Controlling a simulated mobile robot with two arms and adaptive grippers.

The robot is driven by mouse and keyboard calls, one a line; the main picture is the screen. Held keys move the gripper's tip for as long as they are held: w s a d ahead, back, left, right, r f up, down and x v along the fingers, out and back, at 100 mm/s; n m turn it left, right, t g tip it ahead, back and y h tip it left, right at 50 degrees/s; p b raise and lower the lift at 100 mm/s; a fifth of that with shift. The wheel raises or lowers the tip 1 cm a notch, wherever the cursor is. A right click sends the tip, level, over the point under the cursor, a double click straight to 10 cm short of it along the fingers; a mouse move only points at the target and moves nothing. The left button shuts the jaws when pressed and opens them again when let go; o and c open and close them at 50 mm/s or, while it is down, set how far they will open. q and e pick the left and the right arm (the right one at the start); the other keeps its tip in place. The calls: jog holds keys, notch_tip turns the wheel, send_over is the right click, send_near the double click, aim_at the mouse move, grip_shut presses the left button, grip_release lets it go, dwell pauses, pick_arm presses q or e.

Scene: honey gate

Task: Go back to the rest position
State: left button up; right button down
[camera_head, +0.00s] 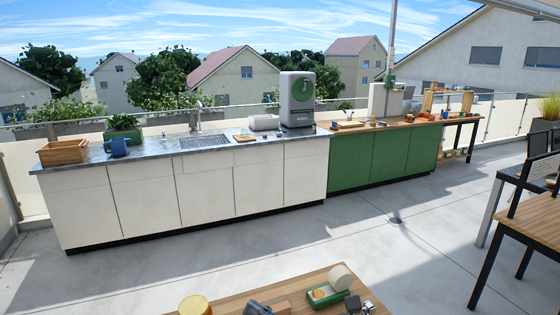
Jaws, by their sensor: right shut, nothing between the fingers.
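My right gripper (360,306) shows as a small dark and metallic shape at the bottom edge, at the right end of the near wooden table (300,284). It is shut and holds nothing. Most of its arm is below the picture.
On the near table are a yellow-topped round thing (194,304), an unclear dark grey thing (258,307) and a green tray (316,300) beside a pale roll (340,277). White cabinets (205,195) and green cabinets (380,160) stand beyond open paved floor (300,235). Dark-framed tables (530,215) stand right.

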jog(key=w+d+f+m+t+h, duration=0.1)
jog(key=w+d+m+t+h, duration=0.2)
jog(key=d+m+t+h, duration=0.55)
jog(key=w+d+f+m+t+h, duration=0.15)
jog(key=d+m+h, duration=0.35)
jog(key=m, duration=0.9)
jog(key=s+d+f+m+g+h, duration=0.2)
jog(key=d+f+m+g+h, duration=0.1)
jog(key=d+f+m, duration=0.3)
jog(key=s+d+f+m+g+h, duration=0.35)
jog(key=f+m, duration=0.25)
jog(key=f, duration=0.2)
jog(key=s+f+m+g+y, duration=0.1)
jog(key=s+f+m+g, duration=0.2)
jog(key=s+f+g, duration=0.45)
jog(key=s+f+m+g, duration=0.2)
jog(key=s+f+m, duration=0.15)
jog(key=s, duration=0.65)
notch_tip(320, 180, down, 26)
jog(key=s+f+n+b, duration=0.1)
jog(key=b, duration=0.1)
jog(key=s+d+f+g, duration=0.1)
jog(key=s+f, duration=0.8)
jog(key=s+d+f+g+b, duration=0.1)
jog(key=s+d+f, duration=0.1)
jog(key=s+f, duration=0.6)
jog(key=shift+s+d+f, duration=0.3)
jog(key=shift+s+f, duration=0.1)
jog(key=shift+f, duration=0.5)
